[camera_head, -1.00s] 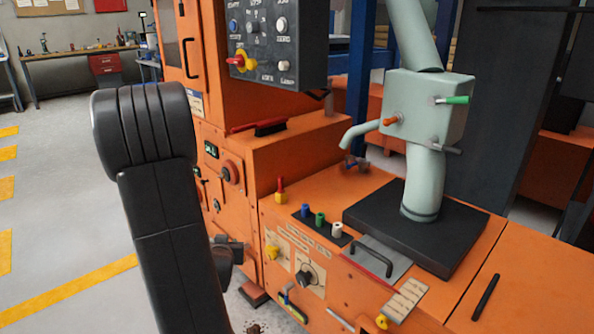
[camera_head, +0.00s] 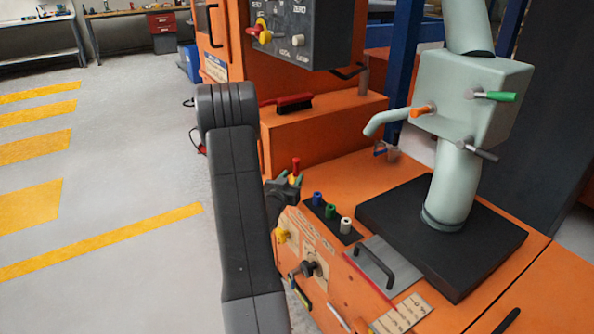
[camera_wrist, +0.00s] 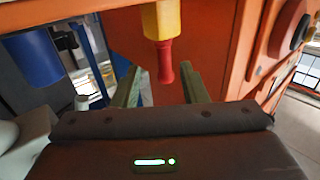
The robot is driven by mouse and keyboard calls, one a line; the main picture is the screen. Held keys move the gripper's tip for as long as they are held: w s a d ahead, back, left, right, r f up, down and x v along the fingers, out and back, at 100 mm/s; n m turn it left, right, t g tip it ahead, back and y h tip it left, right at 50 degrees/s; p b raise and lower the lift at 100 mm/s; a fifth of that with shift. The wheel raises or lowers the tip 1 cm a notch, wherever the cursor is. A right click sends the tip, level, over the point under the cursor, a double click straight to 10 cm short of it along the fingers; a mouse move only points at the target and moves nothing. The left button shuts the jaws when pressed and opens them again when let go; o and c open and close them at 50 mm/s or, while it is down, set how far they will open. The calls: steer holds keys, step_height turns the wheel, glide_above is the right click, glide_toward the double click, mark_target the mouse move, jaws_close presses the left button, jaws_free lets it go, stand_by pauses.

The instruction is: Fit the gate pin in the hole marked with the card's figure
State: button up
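My gripper (camera_head: 288,186) is at the left end of the orange machine top, by an upright red-and-yellow peg (camera_head: 296,166). In the wrist view, the peg's red grip (camera_wrist: 165,62) points toward my open gripper (camera_wrist: 160,80), between the lines of its two greenish fingers, with space on both sides. Its yellow collar (camera_wrist: 161,20) is beyond. I cannot tell whether this peg is the gate pin. A cream plate (camera_head: 402,314) with small marks lies at the front edge; its figures are too small to read. No marked hole can be made out.
Blue (camera_head: 317,198), green (camera_head: 330,211) and white (camera_head: 345,225) knobs stand right of my gripper. A black handle (camera_head: 374,268) and a pale pipe with a valve box (camera_head: 470,95) are farther right. A red brush (camera_head: 290,103) lies on the ledge behind.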

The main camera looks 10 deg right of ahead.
mark_target(295, 170)
steer(key=shift+a+b+x, duration=0.15)
steer(key=shift+b+x, duration=0.25)
steer(key=shift+x, duration=1.15)
steer(key=shift+a+b+x, duration=0.1)
steer(key=shift+b+x, duration=0.25)
steer(key=shift+x, duration=1.2)
steer(key=shift+w+f, duration=0.15)
steer(key=shift+c, duration=0.5)
jaws_close()
